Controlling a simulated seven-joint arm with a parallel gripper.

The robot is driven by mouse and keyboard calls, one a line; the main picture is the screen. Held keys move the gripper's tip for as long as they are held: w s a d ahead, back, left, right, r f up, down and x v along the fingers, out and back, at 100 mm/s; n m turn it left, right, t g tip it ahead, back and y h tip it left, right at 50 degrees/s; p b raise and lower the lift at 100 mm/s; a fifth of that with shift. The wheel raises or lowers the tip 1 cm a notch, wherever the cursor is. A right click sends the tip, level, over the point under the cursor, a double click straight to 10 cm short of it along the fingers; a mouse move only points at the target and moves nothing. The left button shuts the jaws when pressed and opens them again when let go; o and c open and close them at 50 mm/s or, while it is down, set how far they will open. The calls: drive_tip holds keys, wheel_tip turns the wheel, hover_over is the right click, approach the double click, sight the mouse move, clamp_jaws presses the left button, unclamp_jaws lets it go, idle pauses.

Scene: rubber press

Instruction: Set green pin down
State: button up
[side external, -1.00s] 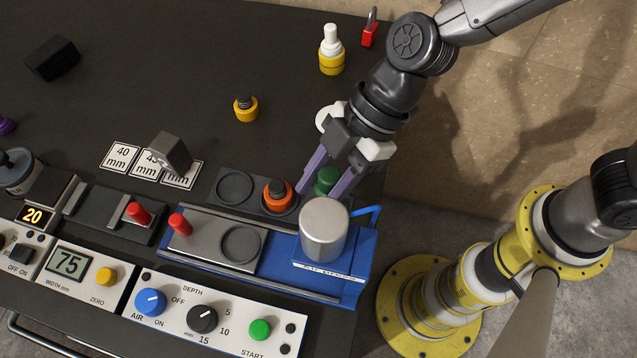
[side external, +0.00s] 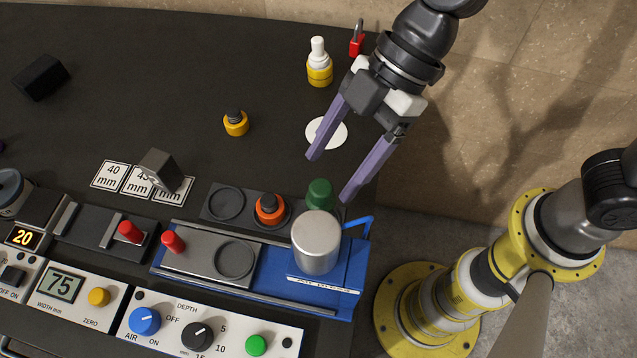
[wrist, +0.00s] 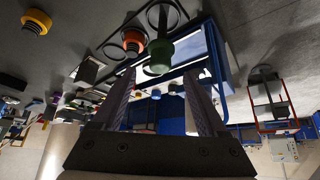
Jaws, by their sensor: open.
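The green pin (side external: 319,193) stands upright at the right end of the dark holder strip, just behind the silver press cylinder, which hides its lower part. It also shows in the wrist view (wrist: 158,56), beyond my fingertips. My gripper (side external: 329,178) is open and empty, with its two purple fingers spread above and behind the pin, clear of it. In the wrist view my fingers (wrist: 163,75) stand apart with nothing between them. The holder strip (side external: 248,214) has an empty round recess at its left and the orange pin (side external: 270,208) in its middle.
The silver cylinder (side external: 316,243) of the blue press (side external: 333,298) stands close in front of the green pin. A yellow pin (side external: 236,123), a yellow-and-white bottle (side external: 319,64) and a red padlock (side external: 357,42) stand farther back. A white disc (side external: 326,133) lies behind my fingers. The table's middle is clear.

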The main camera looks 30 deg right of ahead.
drive_tip(key=d+r+m+t+h, duration=0.1)
drive_tip(key=d+r+m+t, duration=0.2)
drive_tip(key=d, duration=0.6)
drive_tip(key=d+r+m+h, duration=0.1)
drive_tip(key=d+r+m, duration=0.2)
drive_tip(key=d+m, duration=0.35)
drive_tip(key=s+d+f+m+t+h, duration=0.1)
drive_tip(key=s+d+m+h, duration=0.1)
drive_tip(key=d, duration=0.6)
drive_tip(key=s+d+f+m+t+h, duration=0.1)
drive_tip(key=s+d+m+h, duration=0.1)
drive_tip(key=s+d+m, duration=0.3)
drive_tip(key=d+m, duration=0.1)
drive_tip(key=d, duration=0.2)
drive_tip(key=shift+d+m+t+h, duration=0.3)
drive_tip(key=shift+m+t, duration=0.05)
drive_tip(key=shift+t, duration=0.05)
